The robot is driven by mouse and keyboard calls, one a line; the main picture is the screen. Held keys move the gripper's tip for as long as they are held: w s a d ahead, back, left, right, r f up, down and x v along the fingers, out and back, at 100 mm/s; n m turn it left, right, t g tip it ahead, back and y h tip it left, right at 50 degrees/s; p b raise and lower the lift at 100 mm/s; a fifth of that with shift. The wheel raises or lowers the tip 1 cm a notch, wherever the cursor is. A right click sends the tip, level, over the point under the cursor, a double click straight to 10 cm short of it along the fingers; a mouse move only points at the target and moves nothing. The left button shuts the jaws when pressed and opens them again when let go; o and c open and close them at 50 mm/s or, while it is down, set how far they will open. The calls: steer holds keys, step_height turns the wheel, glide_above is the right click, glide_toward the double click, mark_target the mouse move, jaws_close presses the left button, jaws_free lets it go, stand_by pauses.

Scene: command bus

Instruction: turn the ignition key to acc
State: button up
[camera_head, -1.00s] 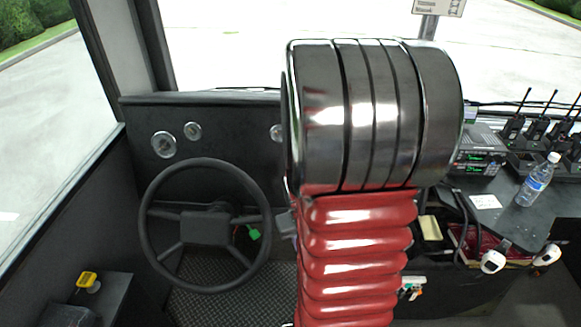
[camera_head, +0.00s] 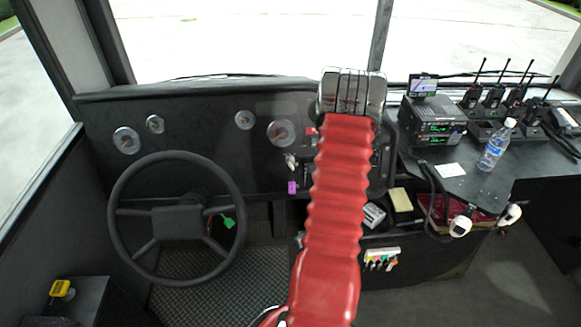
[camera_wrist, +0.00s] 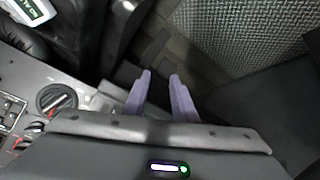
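My gripper (camera_wrist: 160,76) shows in the wrist view as two upright purple fingers, apart, with no object seen clearly between them. In the head view my arm reaches to the dash and hides most of the gripper. No ignition key can be made out for certain. A round black switch with a red mark (camera_wrist: 58,97) is left of the fingers in the wrist view. In the head view a small pale fitting (camera_head: 290,160) sits on the dash just left of my arm. A small purple piece (camera_head: 292,187) is below it; I cannot tell whether it is a fingertip or a tag.
The steering wheel (camera_head: 177,222) stands left of my arm, with a green tag (camera_head: 228,222) behind it. Round gauges (camera_head: 282,132) line the dash. At right are a radio (camera_head: 433,122), a water bottle (camera_head: 496,145) and several handheld radios (camera_head: 493,95). Patterned floor (camera_head: 215,285) lies below.

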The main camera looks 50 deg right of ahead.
steer(key=t+h, duration=0.1)
steer(key=t, duration=0.1)
steer(key=n+t+h, duration=0.3)
steer(key=t+h, duration=0.2)
steer(key=t, duration=0.2)
glide_toward(291, 164)
steer(key=v, duration=0.4)
steer(key=shift+s+a, duration=0.1)
steer(key=shift+a, duration=0.1)
steer(key=shift+f, duration=0.1)
steer(key=x, duration=1.3)
steer(key=shift+w+d+f, duration=0.1)
steer(key=shift+w+d, duration=0.1)
steer(key=shift+w, duration=0.1)
jaws_close()
